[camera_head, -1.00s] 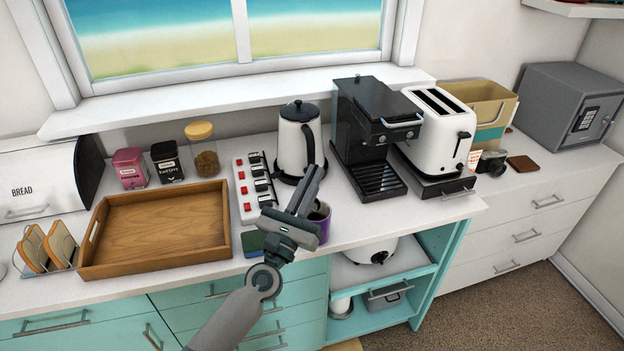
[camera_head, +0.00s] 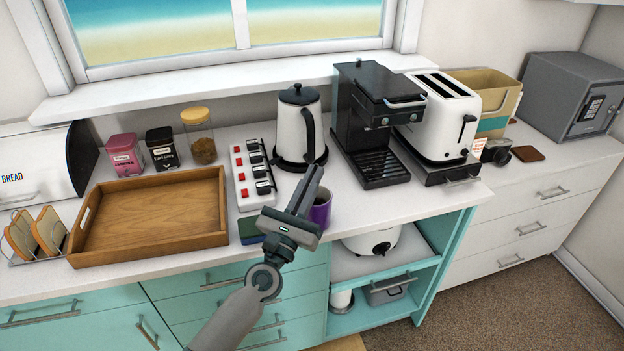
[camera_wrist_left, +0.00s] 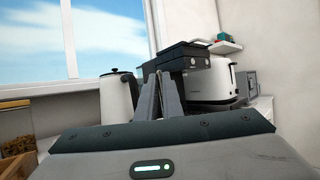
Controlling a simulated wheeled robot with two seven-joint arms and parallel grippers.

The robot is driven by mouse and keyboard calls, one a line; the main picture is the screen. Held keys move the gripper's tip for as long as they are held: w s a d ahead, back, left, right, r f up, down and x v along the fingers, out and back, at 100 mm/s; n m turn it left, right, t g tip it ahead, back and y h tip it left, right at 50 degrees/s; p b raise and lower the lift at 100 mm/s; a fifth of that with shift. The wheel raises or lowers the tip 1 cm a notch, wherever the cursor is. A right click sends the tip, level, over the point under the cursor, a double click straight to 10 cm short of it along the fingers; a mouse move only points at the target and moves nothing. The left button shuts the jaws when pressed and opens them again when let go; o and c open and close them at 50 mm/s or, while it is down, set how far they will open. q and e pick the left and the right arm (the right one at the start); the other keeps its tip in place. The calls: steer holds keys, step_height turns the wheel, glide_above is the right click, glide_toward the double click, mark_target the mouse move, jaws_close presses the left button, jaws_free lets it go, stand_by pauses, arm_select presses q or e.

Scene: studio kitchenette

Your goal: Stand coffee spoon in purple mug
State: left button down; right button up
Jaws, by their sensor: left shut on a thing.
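The purple mug (camera_head: 321,210) stands upright near the counter's front edge, partly behind my left gripper. My left gripper (camera_head: 315,176) points up and away in the head view, its fingers overlapping the mug's left side in the picture. I cannot tell its exact height over the mug. The left wrist view shows the fingers (camera_wrist_left: 160,98) in front of the coffee machine. My right gripper is not in view.
The kettle (camera_head: 298,130), coffee machine (camera_head: 366,130) and toaster (camera_head: 440,125) stand behind the mug. A red-switched power strip (camera_head: 250,175) and wooden tray (camera_head: 150,215) lie to the left. A green-blue sponge (camera_head: 250,230) is near the gripper. The counter right of the mug is clear.

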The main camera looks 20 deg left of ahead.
arm_select(q)
steer(key=c, duration=1.8)
jaws_free()
steer(key=shift+c, duration=0.2)
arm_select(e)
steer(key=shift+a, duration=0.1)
arm_select(q)
steer(key=shift+s+f, duration=0.1)
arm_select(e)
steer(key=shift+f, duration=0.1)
arm_select(q)
steer(key=b+v, duration=0.8)
steer(key=v, duration=0.9)
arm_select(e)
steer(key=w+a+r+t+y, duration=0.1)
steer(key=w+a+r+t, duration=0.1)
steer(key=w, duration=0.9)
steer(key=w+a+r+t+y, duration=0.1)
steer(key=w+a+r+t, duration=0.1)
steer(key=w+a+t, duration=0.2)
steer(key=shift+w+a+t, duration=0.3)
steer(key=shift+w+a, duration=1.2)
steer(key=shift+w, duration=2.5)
arm_select(q)
steer(key=shift+s, duration=0.1)
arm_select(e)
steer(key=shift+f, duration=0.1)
